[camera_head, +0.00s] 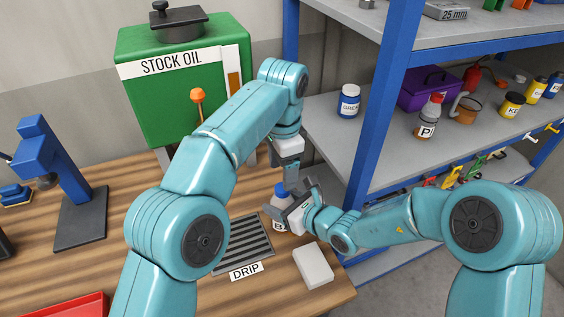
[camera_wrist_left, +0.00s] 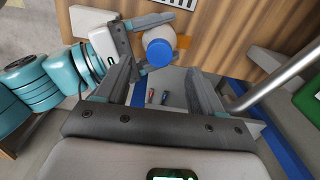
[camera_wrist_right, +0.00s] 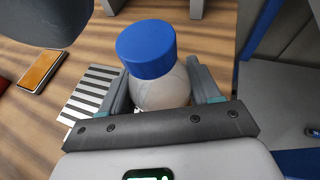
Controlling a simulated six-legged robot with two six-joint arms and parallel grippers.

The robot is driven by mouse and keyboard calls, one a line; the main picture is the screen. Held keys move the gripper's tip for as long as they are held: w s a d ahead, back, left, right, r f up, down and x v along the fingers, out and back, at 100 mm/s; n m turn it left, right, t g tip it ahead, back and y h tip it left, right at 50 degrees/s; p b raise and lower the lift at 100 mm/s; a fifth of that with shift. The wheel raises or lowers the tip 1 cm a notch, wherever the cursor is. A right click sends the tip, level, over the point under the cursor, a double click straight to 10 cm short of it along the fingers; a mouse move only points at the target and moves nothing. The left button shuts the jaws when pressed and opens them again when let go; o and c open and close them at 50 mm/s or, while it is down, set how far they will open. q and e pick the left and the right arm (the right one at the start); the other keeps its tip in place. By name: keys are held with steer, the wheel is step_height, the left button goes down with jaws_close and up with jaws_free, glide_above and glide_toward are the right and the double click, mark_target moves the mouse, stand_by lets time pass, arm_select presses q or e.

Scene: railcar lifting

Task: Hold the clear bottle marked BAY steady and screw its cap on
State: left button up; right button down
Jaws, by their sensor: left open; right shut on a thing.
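The clear bottle (camera_head: 278,224) stands upright near the drip grate, with a blue cap (camera_head: 281,188) sitting on its top. Only the start of its label, a "B", shows. My right gripper (camera_head: 283,208) is shut around the bottle's body; the right wrist view shows the clear body (camera_wrist_right: 163,92) between its fingers under the cap (camera_wrist_right: 147,49). I cannot tell how tight the cap is. My left gripper (camera_head: 291,178) is open, pointing down close above the cap. In the left wrist view the cap (camera_wrist_left: 158,53) lies just beyond the open fingers, not gripped.
The slatted drip grate (camera_head: 243,246) is left of the bottle, and a white block (camera_head: 313,265) lies in front. A green stock oil tank (camera_head: 180,85) stands behind. A blue-framed shelf (camera_head: 382,110) with jars rises at right. A blue press (camera_head: 55,165) stands at far left.

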arm_select(q)
steer(key=shift+w+r, duration=0.1)
steer(key=shift+r, duration=1.1)
arm_select(e)
steer(key=shift+c, duration=0.8)
jaws_free()
arm_select(q)
steer(key=shift+f+b, duration=0.85)
steer(key=shift+a, duration=0.1)
arm_select(e)
steer(key=v, duration=1.6)
steer(key=shift+r, duration=0.15)
